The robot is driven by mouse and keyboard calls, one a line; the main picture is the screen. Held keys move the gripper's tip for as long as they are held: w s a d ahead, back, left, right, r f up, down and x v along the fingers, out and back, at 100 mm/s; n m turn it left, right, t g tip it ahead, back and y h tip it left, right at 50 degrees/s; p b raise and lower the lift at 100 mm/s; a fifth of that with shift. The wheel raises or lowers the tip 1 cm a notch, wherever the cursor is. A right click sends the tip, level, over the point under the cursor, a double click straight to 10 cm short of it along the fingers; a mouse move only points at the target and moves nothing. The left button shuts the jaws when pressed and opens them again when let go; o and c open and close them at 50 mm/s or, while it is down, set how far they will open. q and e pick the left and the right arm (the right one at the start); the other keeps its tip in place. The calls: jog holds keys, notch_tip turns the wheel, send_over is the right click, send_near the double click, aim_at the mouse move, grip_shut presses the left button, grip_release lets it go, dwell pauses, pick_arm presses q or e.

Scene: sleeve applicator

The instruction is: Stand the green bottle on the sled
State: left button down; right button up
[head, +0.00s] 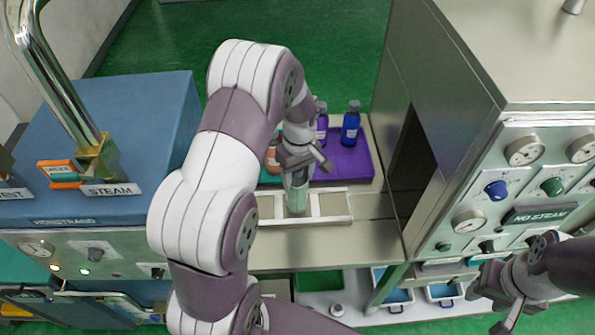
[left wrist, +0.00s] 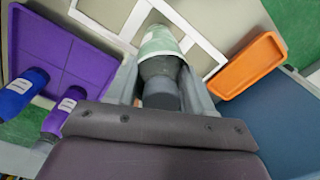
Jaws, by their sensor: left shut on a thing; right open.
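The green bottle (head: 297,198) is pale green with a dark cap and is upright in the head view. My left gripper (head: 297,172) is shut on its upper part. In the left wrist view the green bottle (left wrist: 162,45) shows between the fingers. The white frame that I take for the sled (head: 335,217) lies on the metal counter, and it shows in the left wrist view (left wrist: 200,28). The bottle's base overlaps the frame's middle; I cannot tell whether it touches down. My right gripper (head: 500,300) is open and empty at the lower right.
Behind the frame, a purple tray (head: 362,160) bears a blue bottle (head: 351,128) and a purple bottle (head: 322,127). An amber bottle (head: 272,160) stands left of it. An orange tray (left wrist: 252,66) lies beside the blue housing (left wrist: 285,110). A metal cabinet (head: 470,130) bounds the right.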

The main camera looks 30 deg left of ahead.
pick_arm(q)
jog(key=shift+w, duration=0.1)
jog(key=shift+c, duration=2.2)
grip_release()
jog(key=shift+f, duration=0.1)
